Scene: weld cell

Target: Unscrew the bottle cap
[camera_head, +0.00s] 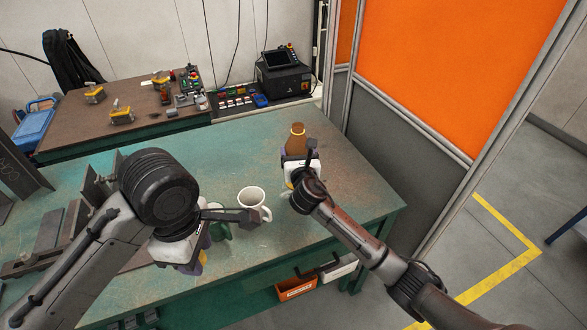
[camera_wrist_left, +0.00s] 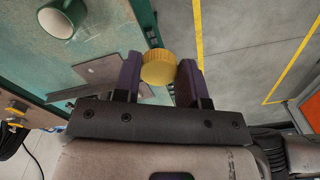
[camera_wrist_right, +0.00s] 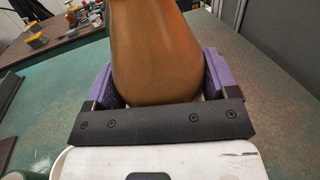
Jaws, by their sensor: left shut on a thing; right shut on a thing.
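A brown bottle (camera_head: 297,145) stands upright on the green table, toward its right side. My right gripper (camera_head: 300,163) is shut around the bottle's body, and in the right wrist view the bottle (camera_wrist_right: 155,55) sits between both purple fingers. My left gripper (camera_wrist_left: 160,75) is shut on the yellow bottle cap (camera_wrist_left: 159,67), which is apart from the bottle. In the head view my left gripper (camera_head: 197,262) is near the table's front edge, well left of the bottle, and its wrist mostly hides the cap.
A white mug (camera_head: 252,201) and a green mug (camera_head: 219,230) stand between my arms. Steel pieces (camera_head: 72,222) lie at the left. An orange bin (camera_head: 296,289) hangs below the front edge. An orange-panelled partition (camera_head: 460,65) rises at the right. The table's back middle is clear.

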